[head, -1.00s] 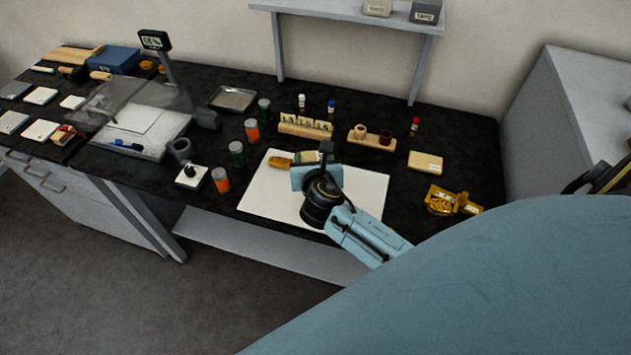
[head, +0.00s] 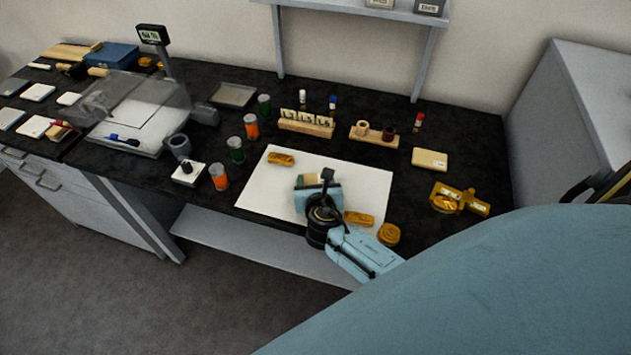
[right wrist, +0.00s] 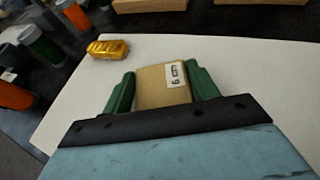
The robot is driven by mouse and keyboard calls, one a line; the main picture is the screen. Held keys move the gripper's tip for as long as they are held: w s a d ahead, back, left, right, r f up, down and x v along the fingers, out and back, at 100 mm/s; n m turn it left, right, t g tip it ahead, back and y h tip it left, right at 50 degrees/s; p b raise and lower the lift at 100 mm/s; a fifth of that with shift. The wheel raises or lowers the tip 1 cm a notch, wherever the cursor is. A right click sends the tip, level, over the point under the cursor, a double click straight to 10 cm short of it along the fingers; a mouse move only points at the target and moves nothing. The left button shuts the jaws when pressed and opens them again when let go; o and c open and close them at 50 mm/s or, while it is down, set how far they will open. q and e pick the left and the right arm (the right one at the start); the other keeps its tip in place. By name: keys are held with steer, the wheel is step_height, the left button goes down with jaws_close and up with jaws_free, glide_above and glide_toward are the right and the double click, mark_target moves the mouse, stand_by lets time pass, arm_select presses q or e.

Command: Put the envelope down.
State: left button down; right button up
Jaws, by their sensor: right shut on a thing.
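My right gripper (head: 318,183) is over the white sheet (head: 345,172) on the black bench. In the right wrist view its two green fingers (right wrist: 163,92) are shut on a tan envelope (right wrist: 163,84) with a white printed label, one finger on each side. The head view shows only a small part of the envelope, as the gripper hides the rest. I cannot tell whether its underside touches the sheet. My left gripper is not in view.
A gilt piece (head: 281,159) lies on the sheet's far left; others (head: 358,218) (head: 389,234) lie near my right arm. Orange- and green-labelled jars (head: 236,150) stand left of the sheet. A wooden block rack (head: 306,124) stands behind. A tan packet (head: 429,159) lies to the right.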

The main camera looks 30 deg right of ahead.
steer(key=shift+f, duration=0.1)
steer(key=o, duration=0.9)
steer(key=shift+o, duration=0.2)
steer(key=shift+r, duration=0.2)
steer(key=p+v, duration=0.1)
steer(key=v, duration=1.1)
steer(key=shift+f+p, duration=0.1)
steer(key=shift+p, duration=0.25)
